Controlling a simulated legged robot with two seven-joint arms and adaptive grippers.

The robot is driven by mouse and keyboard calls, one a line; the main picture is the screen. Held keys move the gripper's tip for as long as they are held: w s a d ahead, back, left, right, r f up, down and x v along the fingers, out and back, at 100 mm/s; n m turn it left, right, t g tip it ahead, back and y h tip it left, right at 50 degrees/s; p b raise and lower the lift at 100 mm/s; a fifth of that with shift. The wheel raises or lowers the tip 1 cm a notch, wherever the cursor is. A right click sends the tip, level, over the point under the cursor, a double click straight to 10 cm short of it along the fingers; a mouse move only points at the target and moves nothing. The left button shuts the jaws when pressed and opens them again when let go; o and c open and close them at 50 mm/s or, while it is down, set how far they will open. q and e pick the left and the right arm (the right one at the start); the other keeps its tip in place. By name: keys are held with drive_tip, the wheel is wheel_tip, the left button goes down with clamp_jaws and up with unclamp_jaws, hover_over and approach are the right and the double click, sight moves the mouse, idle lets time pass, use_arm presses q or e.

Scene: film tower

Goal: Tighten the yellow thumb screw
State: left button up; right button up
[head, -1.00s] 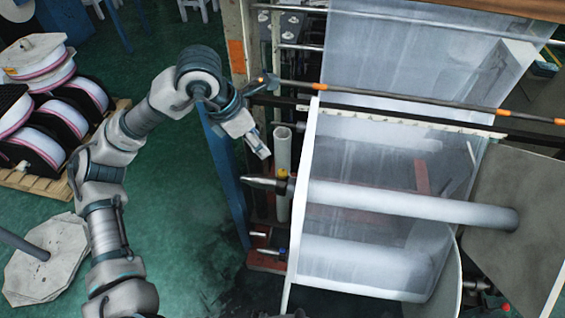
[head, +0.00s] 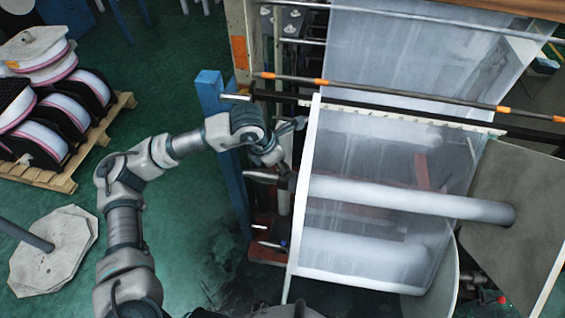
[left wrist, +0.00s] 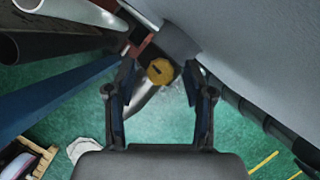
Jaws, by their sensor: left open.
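The yellow thumb screw (left wrist: 160,71) shows in the left wrist view as a round knob with a dark slot, beside a pointed metal shaft end (left wrist: 147,98). My left gripper (left wrist: 162,84) is open, with one finger on each side of the knob in that view. I cannot tell whether either finger touches it. My right gripper is not in view.
The film tower's white side plate (head: 302,200) and film sheet (head: 375,160) stand just right of my gripper. A blue post (head: 215,105) is behind my forearm. A pallet (head: 55,178) with film reels stands at the left.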

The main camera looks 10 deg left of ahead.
use_arm(q)
drive_tip(key=shift+a, duration=0.15)
clamp_jaws()
drive_tip(key=shift+f+m+b, duration=0.2)
drive_tip(key=shift+m+b, duration=0.3)
drive_tip(key=shift+b, duration=0.75)
drive_tip(key=shift+r, duration=0.1)
drive_tip(key=shift+r+m, duration=0.15)
drive_tip(key=shift+m, duration=0.15)
unclamp_jaws()
drive_tip(key=v, duration=1.1)
drive_tip(key=shift+w+a+r, duration=0.25)
drive_tip(key=shift+a+r, duration=0.1)
drive_tip(key=shift+a, duration=0.05)
